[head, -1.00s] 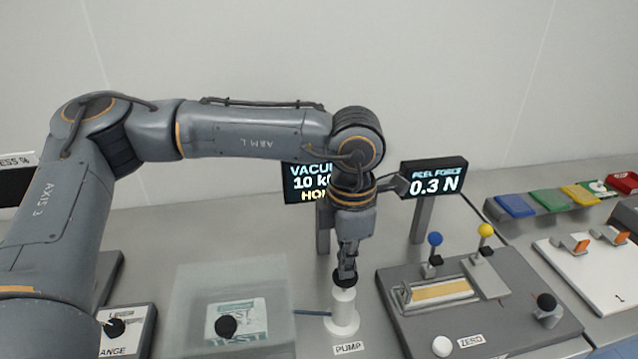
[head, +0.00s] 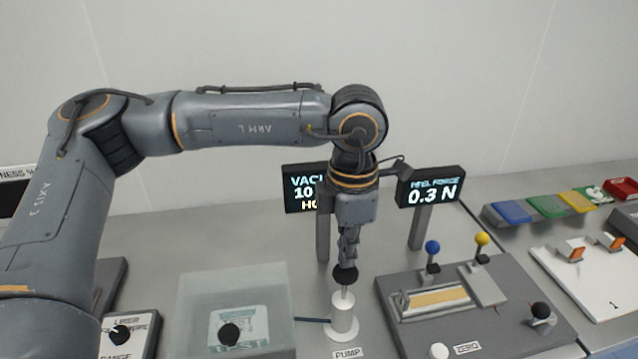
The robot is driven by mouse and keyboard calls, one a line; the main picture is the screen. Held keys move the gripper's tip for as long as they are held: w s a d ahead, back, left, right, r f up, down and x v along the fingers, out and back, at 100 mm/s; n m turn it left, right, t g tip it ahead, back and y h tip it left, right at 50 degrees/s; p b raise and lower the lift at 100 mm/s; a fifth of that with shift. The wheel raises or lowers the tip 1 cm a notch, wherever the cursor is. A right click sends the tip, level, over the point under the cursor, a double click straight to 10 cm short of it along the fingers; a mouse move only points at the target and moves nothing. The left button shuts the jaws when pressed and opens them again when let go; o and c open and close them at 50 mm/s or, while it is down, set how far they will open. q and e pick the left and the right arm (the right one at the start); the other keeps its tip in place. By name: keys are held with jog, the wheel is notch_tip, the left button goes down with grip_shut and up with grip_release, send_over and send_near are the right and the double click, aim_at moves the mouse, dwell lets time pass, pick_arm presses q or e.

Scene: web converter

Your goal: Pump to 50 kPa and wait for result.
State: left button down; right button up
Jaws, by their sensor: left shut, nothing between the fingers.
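The white pump (head: 343,318) stands on the bench behind its PUMP label. Its thin rod shows, topped by a black knob (head: 345,275). My left gripper (head: 347,258) points down with shut fingers directly above the knob, touching it or very close. The vacuum display (head: 300,190) is partly hidden behind my left arm; I can read "VAC", "10" and "HO". A clear chamber (head: 265,285) with a black knob on top holds a pale test pouch, and a dark hose joins it to the pump. My right gripper is out of view.
The peel force display (head: 431,187) reads 0.3 N. A grey peel fixture (head: 400,325) with blue and yellow knobs is right of the pump. A dial box (head: 130,333) sits left of the chamber. Coloured trays (head: 548,205) and a white board (head: 590,280) are at right.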

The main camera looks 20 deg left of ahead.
aim_at(345, 271)
pick_arm(q)
jog(key=shift+f, duration=0.1)
dwell(0.3)
notch_tip(345, 271, down, 5)
jog(key=b, duration=0.5)
dwell(0.4)
jog(key=shift+r+p, duration=1.35)
jog(key=shift+r, duration=1.25)
